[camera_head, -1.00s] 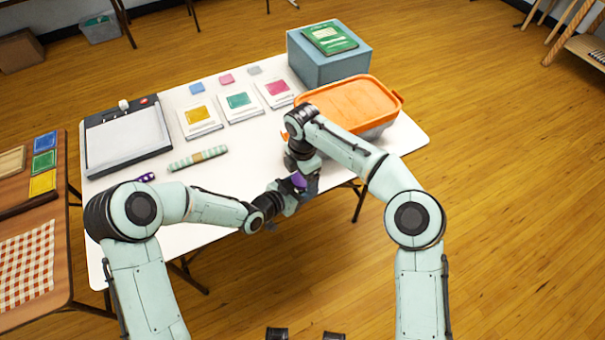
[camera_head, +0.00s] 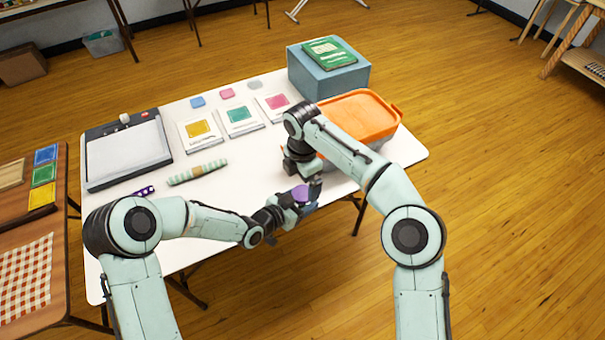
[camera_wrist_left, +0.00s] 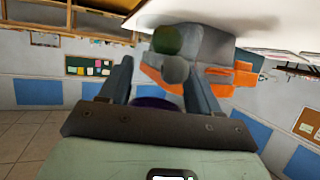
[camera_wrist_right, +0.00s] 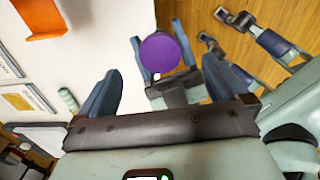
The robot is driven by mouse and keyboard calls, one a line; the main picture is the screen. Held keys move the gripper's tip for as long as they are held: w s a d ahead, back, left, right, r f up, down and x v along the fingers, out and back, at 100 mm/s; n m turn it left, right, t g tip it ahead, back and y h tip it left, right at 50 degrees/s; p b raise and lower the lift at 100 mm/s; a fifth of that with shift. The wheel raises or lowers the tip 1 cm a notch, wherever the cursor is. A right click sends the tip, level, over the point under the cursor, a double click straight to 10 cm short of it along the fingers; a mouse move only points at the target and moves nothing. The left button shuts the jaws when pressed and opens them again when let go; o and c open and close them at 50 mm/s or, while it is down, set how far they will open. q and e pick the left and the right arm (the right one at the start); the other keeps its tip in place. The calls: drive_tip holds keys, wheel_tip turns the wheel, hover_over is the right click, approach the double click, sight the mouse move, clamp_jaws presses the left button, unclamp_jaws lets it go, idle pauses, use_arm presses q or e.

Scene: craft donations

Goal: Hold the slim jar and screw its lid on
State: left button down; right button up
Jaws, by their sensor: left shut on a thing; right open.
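My left gripper (camera_head: 291,207) is shut around the slim jar, near the table's front edge. A round purple lid (camera_wrist_right: 160,54) sits at the jar's top, between the left fingers in the right wrist view; it also shows in the head view (camera_head: 300,193). The jar's body is hidden under the lid and fingers, so I cannot tell how tightly the lid sits. A sliver of purple (camera_wrist_left: 155,102) shows between the left fingers in the left wrist view. My right gripper (camera_wrist_right: 163,75) is open above the lid, its fingers apart from it.
The orange-lidded bin (camera_head: 362,116) stands close behind my right gripper. A blue box (camera_head: 328,75) with a green book is at the back. A striped green roll (camera_head: 197,172), a purple dotted item (camera_head: 143,191) and a paper trimmer (camera_head: 128,153) lie to the left.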

wheel_tip(320, 180, up, 12)
idle(0.6)
idle(0.5)
